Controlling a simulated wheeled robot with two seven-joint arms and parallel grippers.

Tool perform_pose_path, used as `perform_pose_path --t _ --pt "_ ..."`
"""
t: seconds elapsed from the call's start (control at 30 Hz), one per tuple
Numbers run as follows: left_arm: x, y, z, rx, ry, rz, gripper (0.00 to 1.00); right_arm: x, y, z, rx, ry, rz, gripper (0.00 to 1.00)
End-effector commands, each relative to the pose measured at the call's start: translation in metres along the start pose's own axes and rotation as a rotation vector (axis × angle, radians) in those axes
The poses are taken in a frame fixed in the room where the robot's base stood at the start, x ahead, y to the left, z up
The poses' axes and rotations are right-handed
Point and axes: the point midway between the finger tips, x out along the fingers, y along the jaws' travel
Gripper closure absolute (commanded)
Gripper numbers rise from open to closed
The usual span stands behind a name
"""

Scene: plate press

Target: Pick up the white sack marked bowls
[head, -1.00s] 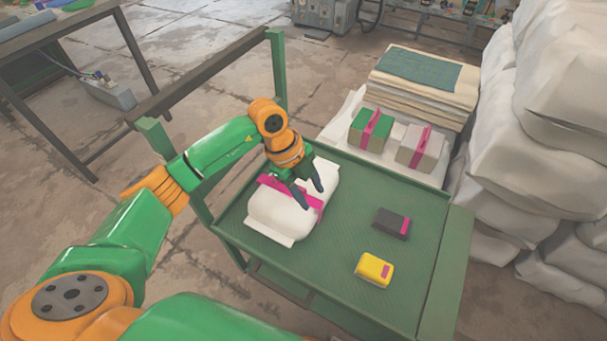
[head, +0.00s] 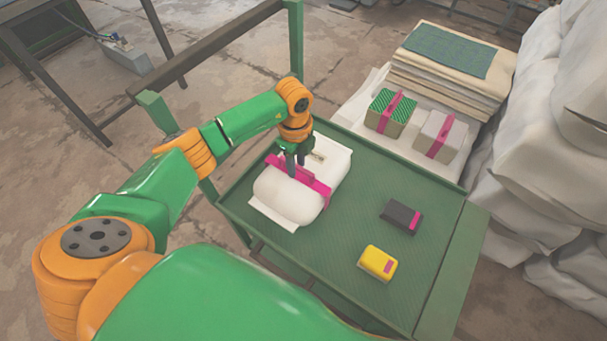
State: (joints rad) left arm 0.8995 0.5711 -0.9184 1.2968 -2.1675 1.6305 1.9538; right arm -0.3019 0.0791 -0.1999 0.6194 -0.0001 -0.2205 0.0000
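The white sack (head: 285,198) lies on the left part of the green cart top, with a pink band (head: 316,186) across its middle. A small dark marking shows on its far half, too small to read. My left gripper (head: 296,172) points down at the middle of the sack. Its dark fingers are close together, one on each side of the pink band, and look shut on it. The sack still rests on the cart. The fingertips are partly hidden against the band. My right gripper is out of view.
On the green cart (head: 330,238) a dark box (head: 398,215) and a yellow box (head: 377,262) lie right of the sack. Behind are a green box (head: 388,118), a grey box (head: 440,138) and stacked folded sacks (head: 455,85). Large white sacks (head: 540,150) are piled at the right.

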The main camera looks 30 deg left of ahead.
Motion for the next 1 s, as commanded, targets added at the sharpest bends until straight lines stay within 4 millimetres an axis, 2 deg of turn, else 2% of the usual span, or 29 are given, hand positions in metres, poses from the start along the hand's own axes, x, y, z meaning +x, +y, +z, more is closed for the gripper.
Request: perform_pose_path --t 0.03,0.1,1.0 --pt "-0.0002 -0.0001 0.0000 0.000 0.000 0.000 0.82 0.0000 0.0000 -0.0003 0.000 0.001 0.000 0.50" --pt "-0.0002 0.0000 0.0000 0.000 0.000 0.000 1.00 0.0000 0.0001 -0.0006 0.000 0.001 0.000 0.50" --pt "-0.0004 -0.0001 -0.0004 0.001 0.002 0.000 1.00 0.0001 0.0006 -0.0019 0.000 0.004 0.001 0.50"
